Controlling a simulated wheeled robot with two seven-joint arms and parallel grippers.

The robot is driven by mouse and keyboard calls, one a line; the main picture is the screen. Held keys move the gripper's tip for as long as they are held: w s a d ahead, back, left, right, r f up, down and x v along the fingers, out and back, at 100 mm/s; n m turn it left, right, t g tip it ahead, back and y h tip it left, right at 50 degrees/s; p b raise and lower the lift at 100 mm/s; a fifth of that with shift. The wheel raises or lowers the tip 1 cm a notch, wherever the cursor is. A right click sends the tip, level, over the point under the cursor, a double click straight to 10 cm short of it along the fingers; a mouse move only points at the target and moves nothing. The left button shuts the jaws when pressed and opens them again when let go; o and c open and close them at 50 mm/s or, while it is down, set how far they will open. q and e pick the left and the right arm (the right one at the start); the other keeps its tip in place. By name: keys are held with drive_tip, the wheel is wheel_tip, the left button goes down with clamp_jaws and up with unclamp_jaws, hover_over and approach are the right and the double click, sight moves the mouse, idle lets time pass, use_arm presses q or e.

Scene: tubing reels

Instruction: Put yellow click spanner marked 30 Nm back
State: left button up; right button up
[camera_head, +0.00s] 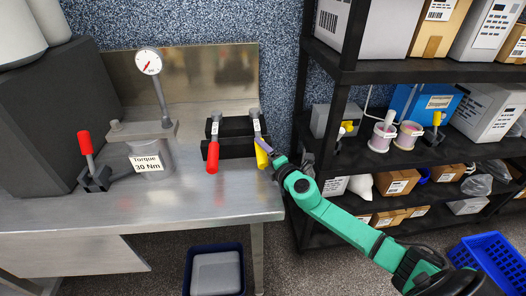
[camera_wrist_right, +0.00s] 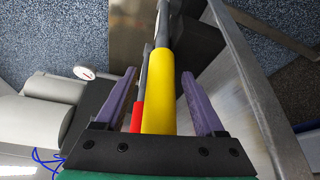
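The yellow-handled click spanner (camera_head: 262,156) lies in the right slot of a black rack (camera_head: 235,148) on the steel bench, handle toward the front. Its yellow handle (camera_wrist_right: 171,95) also shows in the right wrist view; I cannot read its marking. My right gripper (camera_head: 263,146) is at the handle. In the wrist view (camera_wrist_right: 160,85) its purple fingers stand on either side of the handle, open, with a visible gap on the left. A red-handled spanner (camera_head: 212,160) lies in the left slot. My left gripper is not in view.
A torque tester (camera_head: 146,165) labelled "Torque 30 Nm" with a dial (camera_head: 147,62) and a red-handled lever (camera_head: 85,143) stands on the bench at left. A black shelf (camera_head: 400,69) with boxes and reels stands at right. A blue bin (camera_head: 188,262) is on the floor.

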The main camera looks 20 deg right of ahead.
drive_tip(key=shift+s, duration=0.1)
drive_tip(key=s+d+r+b, duration=0.1)
drive_tip(key=s+b, duration=0.1)
drive_tip(key=s, duration=0.9)
drive_tip(key=shift+s+r, duration=0.15)
drive_tip(key=shift+s, duration=0.2)
drive_tip(key=shift+d, duration=0.1)
